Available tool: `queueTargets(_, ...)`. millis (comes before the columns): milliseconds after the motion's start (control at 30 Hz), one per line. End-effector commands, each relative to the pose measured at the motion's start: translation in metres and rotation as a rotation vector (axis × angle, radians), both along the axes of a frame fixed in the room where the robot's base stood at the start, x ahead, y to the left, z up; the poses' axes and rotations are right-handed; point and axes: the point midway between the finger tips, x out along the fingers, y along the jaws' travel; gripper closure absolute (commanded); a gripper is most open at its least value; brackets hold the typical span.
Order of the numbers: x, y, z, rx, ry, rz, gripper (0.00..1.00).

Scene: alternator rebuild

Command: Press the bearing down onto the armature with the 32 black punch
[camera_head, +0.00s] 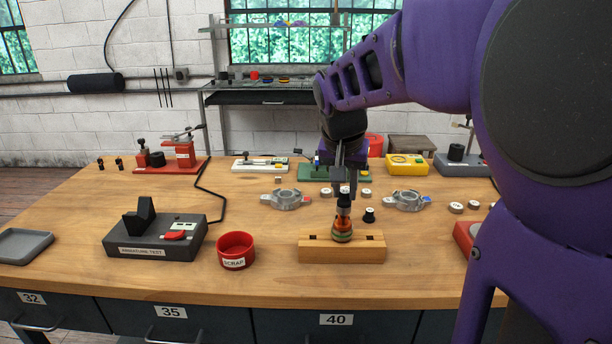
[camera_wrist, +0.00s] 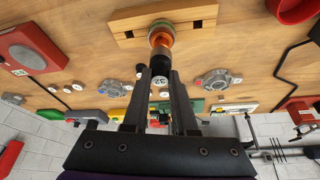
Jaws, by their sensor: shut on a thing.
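The armature (camera_head: 342,234), with orange and green bands, stands upright in a wooden block (camera_head: 312,252). My gripper (camera_head: 345,186) is above it, pointing down and shut on the black punch (camera_head: 344,204). The punch is in line with the armature's top and appears to meet it; any small gap cannot be told. In the wrist view my gripper (camera_wrist: 160,73) has its fingers on both sides of the punch, whose white label reads 32 (camera_wrist: 152,79). The armature (camera_wrist: 161,38) is just beyond the punch. I cannot make out the bearing separately; the punch hides the shaft top.
Another black punch (camera_head: 369,215) stands right of the armature. A red scrap bin (camera_head: 236,250) and the armature tester (camera_head: 155,237) are at left. Two grey housings (camera_head: 287,199) and several white-topped pieces lie behind the block. A grey tray (camera_head: 24,245) is far left.

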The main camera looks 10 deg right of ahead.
Motion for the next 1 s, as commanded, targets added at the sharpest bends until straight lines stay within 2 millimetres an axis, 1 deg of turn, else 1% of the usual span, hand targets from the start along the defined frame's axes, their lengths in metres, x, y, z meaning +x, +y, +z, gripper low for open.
queueTargets(33,-0.001,0.0,-0.004,0.001,0.009,0.0,1.0)
queueTargets(167,-0.001,0.0,0.001,0.001,0.009,0.0,1.0)
queueTargets(1000,0.0,0.0,0.056,0.0,0.0,0.0,1.0)
